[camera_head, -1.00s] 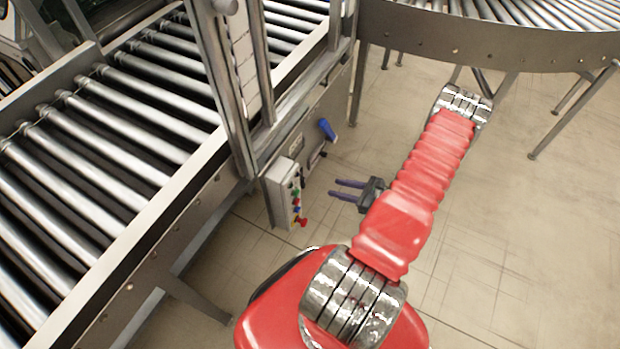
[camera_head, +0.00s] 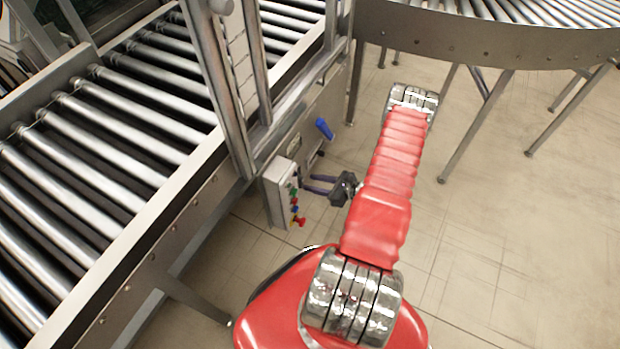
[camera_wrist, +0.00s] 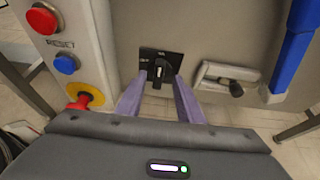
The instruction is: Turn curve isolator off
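A black square rotary switch (camera_wrist: 161,55) with a pale, roughly upright handle is on the grey panel in the wrist view. Its small label is too small to read, so I cannot confirm it is the curve isolator. My gripper (camera_wrist: 160,80) is open, its two purple fingers pointing at the switch, with the handle in line with the gap between them. I cannot tell whether the fingers reach around the handle. In the head view my gripper (camera_head: 306,184) is just right of the control box; the switch is not clearly visible there.
The grey control box (camera_head: 276,197) carries coloured buttons, including a red emergency stop (camera_wrist: 78,103) left of my fingers. A lever with a black knob (camera_wrist: 236,89) and a blue handle (camera_wrist: 292,45) are right of the switch. The curved conveyor (camera_head: 480,43) stands behind; open floor lies right.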

